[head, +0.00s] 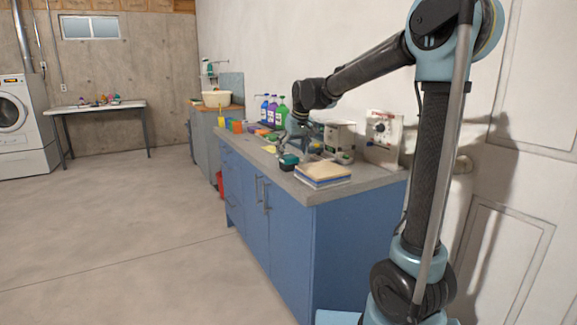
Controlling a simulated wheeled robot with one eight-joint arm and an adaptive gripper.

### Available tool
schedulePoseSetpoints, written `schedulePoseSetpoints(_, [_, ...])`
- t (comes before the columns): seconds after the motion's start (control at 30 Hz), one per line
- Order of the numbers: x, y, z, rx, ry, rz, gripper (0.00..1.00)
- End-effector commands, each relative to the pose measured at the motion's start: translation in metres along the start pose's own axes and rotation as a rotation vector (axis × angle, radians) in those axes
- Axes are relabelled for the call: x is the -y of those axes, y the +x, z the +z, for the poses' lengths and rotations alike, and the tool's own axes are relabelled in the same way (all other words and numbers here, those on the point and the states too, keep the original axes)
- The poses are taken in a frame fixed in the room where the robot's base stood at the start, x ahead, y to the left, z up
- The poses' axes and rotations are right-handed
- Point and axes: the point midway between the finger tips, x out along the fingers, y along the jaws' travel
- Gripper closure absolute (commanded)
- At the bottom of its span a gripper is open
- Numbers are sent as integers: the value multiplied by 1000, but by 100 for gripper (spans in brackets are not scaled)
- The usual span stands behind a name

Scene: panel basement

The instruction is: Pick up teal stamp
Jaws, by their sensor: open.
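The teal stamp (288,160), a small dark teal block, sits on the grey worktop of the blue cabinet, near its front edge. It is just left of a stack of books or pads. My gripper (297,150) hangs from the arm above the worktop, its fingers pointing down and spread open. In this view the gripper is just above and behind the stamp. It is small here, and I cannot tell how much gap there is between the fingers and the stamp. Nothing shows held in the fingers.
A stack of pads (323,174) lies close right of the stamp. A pale machine (339,140) and a white dial box (382,130) stand behind. Several bottles (272,110) and small coloured items are farther along the worktop (377,184). The floor (110,220) at left is clear.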

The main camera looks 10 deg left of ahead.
Motion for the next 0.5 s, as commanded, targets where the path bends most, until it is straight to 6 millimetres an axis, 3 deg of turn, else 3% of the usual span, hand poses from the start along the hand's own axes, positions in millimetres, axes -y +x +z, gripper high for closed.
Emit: schedulePoseSetpoints(0.5, [4, 51, -1, 0, 0, 0, 22])
